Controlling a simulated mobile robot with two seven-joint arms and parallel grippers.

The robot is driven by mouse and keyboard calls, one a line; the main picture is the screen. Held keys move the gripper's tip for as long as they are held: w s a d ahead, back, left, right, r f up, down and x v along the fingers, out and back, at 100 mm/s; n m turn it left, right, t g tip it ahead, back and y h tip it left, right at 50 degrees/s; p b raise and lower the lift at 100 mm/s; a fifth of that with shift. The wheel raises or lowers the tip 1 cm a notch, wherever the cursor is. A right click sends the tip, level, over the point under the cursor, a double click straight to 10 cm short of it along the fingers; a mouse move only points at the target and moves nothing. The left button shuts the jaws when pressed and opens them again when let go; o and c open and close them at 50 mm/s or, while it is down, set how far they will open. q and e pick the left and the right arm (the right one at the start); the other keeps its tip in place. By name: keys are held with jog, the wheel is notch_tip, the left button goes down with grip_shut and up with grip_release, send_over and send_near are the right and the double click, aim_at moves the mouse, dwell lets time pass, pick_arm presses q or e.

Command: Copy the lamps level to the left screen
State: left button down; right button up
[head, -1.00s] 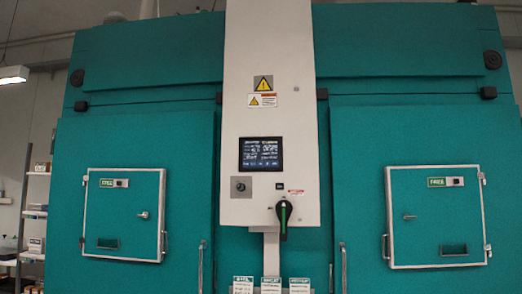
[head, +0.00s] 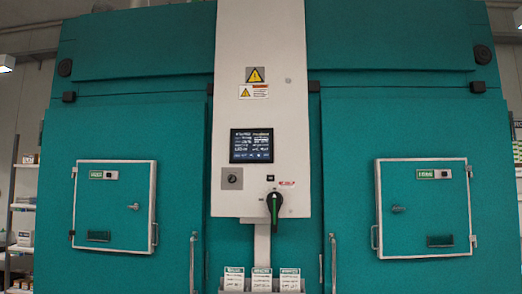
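A small dark screen (head: 252,146) with rows of white text sits on the white control column between two teal chambers. Its text is too small to read, so I cannot make out a lamps level. The left chamber door (head: 114,206) and the right chamber door (head: 424,208) are framed hatches, both shut, each with a small green label and a tiny display at its top. Neither of my grippers is in view.
A black rotary switch (head: 274,205) with a green mark and a small knob (head: 232,177) sit below the screen. Several label cards (head: 262,279) stand below the column. Shelves (head: 22,208) are at the far left.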

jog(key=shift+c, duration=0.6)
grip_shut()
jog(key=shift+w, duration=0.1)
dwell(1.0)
